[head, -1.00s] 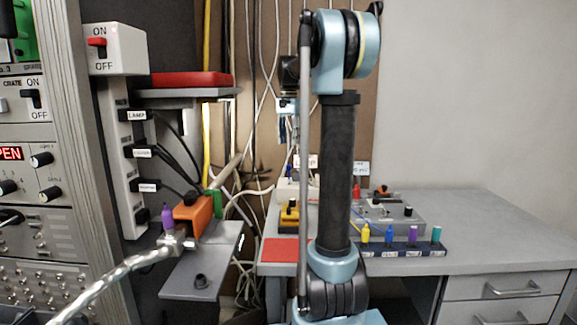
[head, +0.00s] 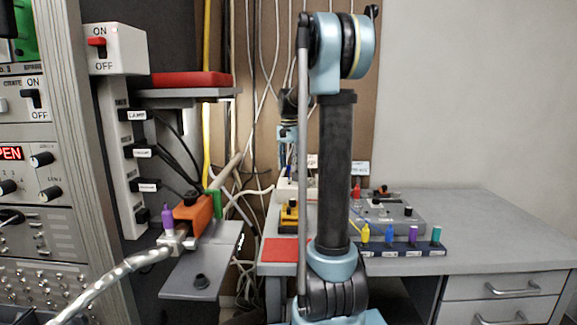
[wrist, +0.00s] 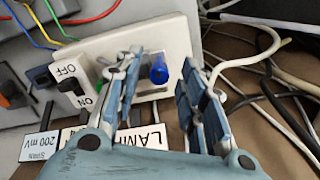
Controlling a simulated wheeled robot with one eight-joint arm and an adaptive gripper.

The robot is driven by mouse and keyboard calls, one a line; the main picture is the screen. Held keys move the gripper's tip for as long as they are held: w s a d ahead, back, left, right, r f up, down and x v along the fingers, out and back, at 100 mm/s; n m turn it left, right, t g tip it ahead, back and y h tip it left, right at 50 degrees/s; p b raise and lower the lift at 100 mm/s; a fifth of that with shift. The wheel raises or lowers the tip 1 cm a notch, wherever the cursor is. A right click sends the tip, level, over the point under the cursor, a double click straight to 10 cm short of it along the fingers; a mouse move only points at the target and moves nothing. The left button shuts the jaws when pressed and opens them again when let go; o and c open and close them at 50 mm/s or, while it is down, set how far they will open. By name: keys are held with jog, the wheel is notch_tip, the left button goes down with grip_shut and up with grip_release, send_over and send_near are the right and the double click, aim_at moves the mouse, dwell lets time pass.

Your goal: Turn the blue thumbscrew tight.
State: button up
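The blue thumbscrew (wrist: 159,70) sticks out of the face of a white box (wrist: 178,38) in the wrist view. My gripper (wrist: 163,82) is open, with its two fingers on either side of the thumbscrew and a gap visible on both sides. The fingers look apart from it; how deep they reach past it I cannot tell. In the head view my gripper (head: 288,135) hangs above the white box (head: 288,190) at the back of the bench, partly behind my arm. I cannot clearly make out the thumbscrew there.
The box has a black ON/OFF switch (wrist: 72,86) close to the left finger. Pale cables (wrist: 265,70) run right of the fingers. A rack of coloured plugs (head: 440,249) and a grey instrument (head: 405,222) stand on the bench. The bench's right side is clear.

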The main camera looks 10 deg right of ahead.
grip_shut()
jog(key=shift+n, duration=1)
grip_release()
